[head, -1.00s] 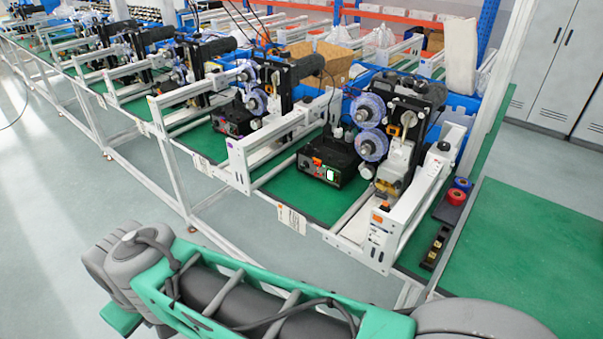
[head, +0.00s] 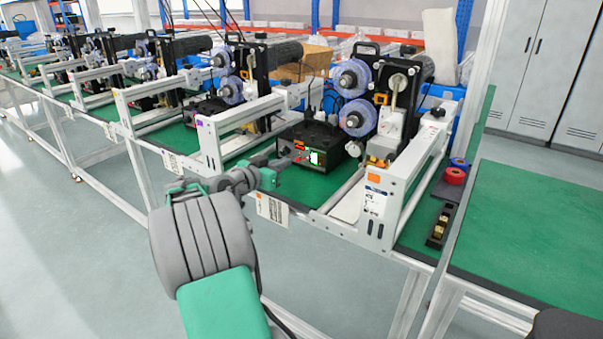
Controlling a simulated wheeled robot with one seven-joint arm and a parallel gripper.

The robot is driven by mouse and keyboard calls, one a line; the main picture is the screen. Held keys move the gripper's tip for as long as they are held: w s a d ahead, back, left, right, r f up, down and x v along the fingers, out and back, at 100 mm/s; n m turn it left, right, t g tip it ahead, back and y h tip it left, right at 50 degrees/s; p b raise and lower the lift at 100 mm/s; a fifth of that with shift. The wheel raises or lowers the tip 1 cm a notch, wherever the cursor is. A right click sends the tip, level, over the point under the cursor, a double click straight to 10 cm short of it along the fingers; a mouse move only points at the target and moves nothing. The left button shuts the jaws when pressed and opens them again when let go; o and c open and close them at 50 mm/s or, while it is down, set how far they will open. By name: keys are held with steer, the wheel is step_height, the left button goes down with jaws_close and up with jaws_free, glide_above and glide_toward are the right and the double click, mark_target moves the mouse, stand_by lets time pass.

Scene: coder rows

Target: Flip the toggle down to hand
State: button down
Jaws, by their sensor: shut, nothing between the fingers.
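The black control box (head: 322,137) sits on the green bench top inside the nearest coder frame. Its front panel has a small red display (head: 299,146) and a lit green-white switch (head: 314,158). A toggle lever is too small to make out.
White rails of the coder frame (head: 400,180) flank the box. Blue film rolls (head: 357,117) stand to its right. Red and blue tape rolls (head: 455,174) lie farther right. More coder stations run off to the left. The floor in front is clear.

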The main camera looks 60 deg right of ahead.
mark_target(308, 153)
steer(key=shift+r, duration=0.2)
steer(key=x, duration=1)
steer(key=shift+f, duration=0.1)
